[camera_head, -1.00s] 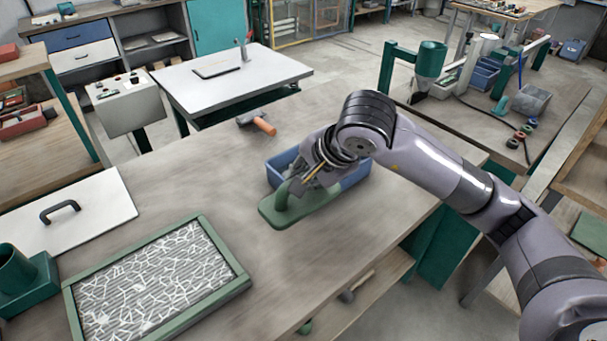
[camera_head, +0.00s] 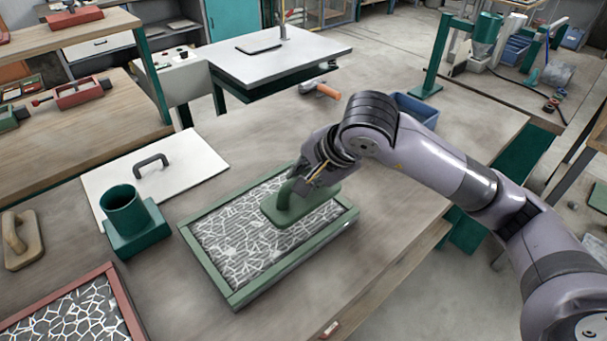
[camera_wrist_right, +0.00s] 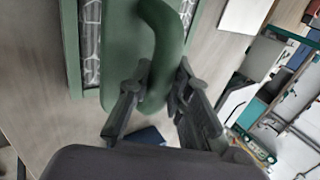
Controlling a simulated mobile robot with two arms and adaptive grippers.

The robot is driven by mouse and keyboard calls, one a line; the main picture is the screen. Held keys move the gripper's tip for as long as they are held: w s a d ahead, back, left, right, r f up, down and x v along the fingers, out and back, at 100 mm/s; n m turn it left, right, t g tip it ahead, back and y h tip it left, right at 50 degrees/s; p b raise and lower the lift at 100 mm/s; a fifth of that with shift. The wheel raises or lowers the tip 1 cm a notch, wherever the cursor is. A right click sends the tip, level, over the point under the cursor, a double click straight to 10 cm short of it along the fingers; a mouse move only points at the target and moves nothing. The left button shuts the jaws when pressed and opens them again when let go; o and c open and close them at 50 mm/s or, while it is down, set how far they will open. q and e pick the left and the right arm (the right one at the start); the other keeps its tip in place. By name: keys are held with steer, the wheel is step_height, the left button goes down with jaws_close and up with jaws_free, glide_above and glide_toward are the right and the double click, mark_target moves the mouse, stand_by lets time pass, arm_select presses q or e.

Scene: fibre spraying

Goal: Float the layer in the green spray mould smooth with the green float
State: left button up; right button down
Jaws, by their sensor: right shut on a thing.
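The green spray mould (camera_head: 240,292) lies on the workbench, a green frame around a layer of white fibres in a cracked-looking pattern. My right gripper (camera_head: 308,188) is shut on the handle of the green float (camera_head: 285,212). The float is over the far right part of the layer, its plate roughly level; I cannot tell whether it touches the fibres. In the right wrist view the two fingers (camera_wrist_right: 155,95) flank the float's handle (camera_wrist_right: 165,50), and the mould's rim (camera_wrist_right: 70,45) shows beside the plate. My left gripper is not in view.
A white board with a dark handle (camera_head: 190,172) and a green cup on a base (camera_head: 125,215) stand left of the mould. A red mould (camera_head: 118,300) and a wooden float (camera_head: 20,240) are further left. A blue bin (camera_head: 415,108) and an orange-handled hammer (camera_head: 325,90) lie behind.

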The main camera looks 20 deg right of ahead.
mark_target(313, 196)
steer(key=shift+d+f, duration=0.25)
steer(key=shift+f, duration=0.3)
step_height(313, 196, down, 6)
steer(key=b, duration=0.4)
steer(key=shift+r, duration=0.2)
steer(key=shift+w+f+b, duration=0.1)
steer(key=shift+f+b, duration=0.35)
steer(key=shift+b, duration=0.15)
steer(key=shift+f+b, duration=0.2)
steer(key=shift+b, duration=0.1)
